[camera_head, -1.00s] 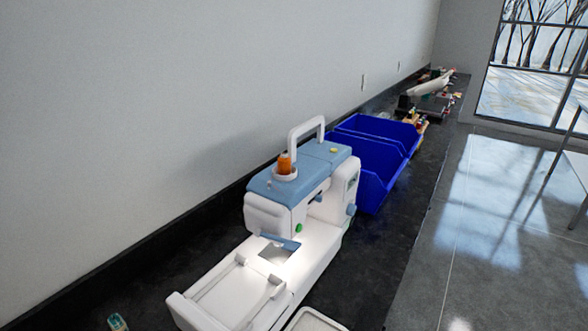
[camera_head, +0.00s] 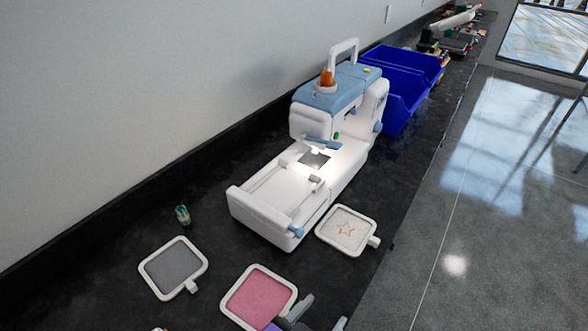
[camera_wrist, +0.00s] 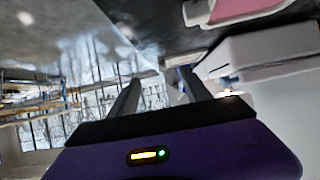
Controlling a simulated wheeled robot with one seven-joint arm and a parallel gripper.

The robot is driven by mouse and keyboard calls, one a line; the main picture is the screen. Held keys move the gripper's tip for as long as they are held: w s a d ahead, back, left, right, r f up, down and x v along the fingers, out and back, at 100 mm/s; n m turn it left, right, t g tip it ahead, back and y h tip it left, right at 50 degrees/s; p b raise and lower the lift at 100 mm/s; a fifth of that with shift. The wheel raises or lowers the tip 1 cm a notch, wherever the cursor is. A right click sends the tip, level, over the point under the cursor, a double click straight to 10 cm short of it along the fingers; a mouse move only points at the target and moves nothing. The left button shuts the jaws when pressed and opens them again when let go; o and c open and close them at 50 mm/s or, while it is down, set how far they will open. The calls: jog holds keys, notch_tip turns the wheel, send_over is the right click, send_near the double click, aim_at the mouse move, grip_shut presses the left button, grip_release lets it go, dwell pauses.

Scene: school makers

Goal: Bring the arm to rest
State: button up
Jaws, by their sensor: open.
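My gripper (camera_head: 324,310) shows at the bottom edge of the head view, with two dark fingers apart and a bit of purple body. In the wrist view its fingers (camera_wrist: 158,80) stand open with nothing between them. Most of my arm is out of sight. The gripper is close to the pink hoop (camera_head: 259,297) and partly overlaps its right corner in the picture; I cannot tell the height gap.
A white and blue sewing machine (camera_head: 330,95) stands on the black counter (camera_head: 120,235). A grey hoop (camera_head: 173,268), a star hoop (camera_head: 346,230) and a small green spool (camera_head: 183,215) lie nearby. Blue bins (camera_head: 400,105) stand behind. Open floor (camera_head: 490,240) lies right.

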jog(key=shift+w+a+r+n, duration=0.1)
jog(key=shift+w+a+n, duration=0.05)
jog(key=shift+a+n, duration=0.15)
jog(key=w+a+n+y, duration=0.1)
jog(key=w+a+n+t+y, duration=0.1)
jog(key=a, duration=0.1)
jog(key=w+a+r+n+t+y, duration=0.1)
jog(key=a+n, duration=0.1)
jog(key=shift+a+r+y, duration=0.1)
jog(key=shift+a+y, duration=0.1)
jog(key=shift+y, duration=0.2)
jog(key=a+n+y, duration=0.2)
jog(key=n+y, duration=0.1)
jog(key=s+a+f+n+t+y, duration=0.1)
jog(key=n+y, duration=0.1)
jog(key=s+y, duration=0.1)
jog(key=s+d+n+y, duration=0.2)
jog(key=shift+s, duration=0.25)
jog(key=s+d+r+m+t+h, duration=0.1)
jog(key=s+d+r+m+h, duration=0.1)
jog(key=s+d, duration=0.9)
jog(key=s+d+r+m+t+h, duration=0.1)
jog(key=s+d+r, duration=0.3)
jog(key=s+d, duration=0.6)
jog(key=shift+s+d+m+h, duration=0.35)
jog(key=shift+d+m+h, duration=0.15)
jog(key=shift+m+h, duration=0.25)
